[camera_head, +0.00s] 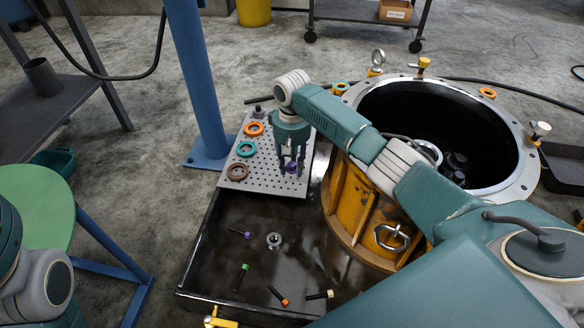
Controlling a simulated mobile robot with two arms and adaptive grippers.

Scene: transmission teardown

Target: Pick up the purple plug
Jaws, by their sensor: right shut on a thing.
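The purple plug (291,168) is small and shows between the fingers of my right gripper (291,165). That gripper points down over the right side of a perforated grey plate (265,183) and is shut on the plug. The fingers partly hide the plug, and I cannot tell whether it touches the plate. My left arm shows only at the lower left edge, with its gripper out of view.
Orange (254,129), teal (246,149) and brown (238,171) rings lie on the plate. The dark tray (212,262) holds several coloured-head bolts and a metal nut (274,240). A large yellow housing (358,205) stands right; a blue post (197,85) rises behind.

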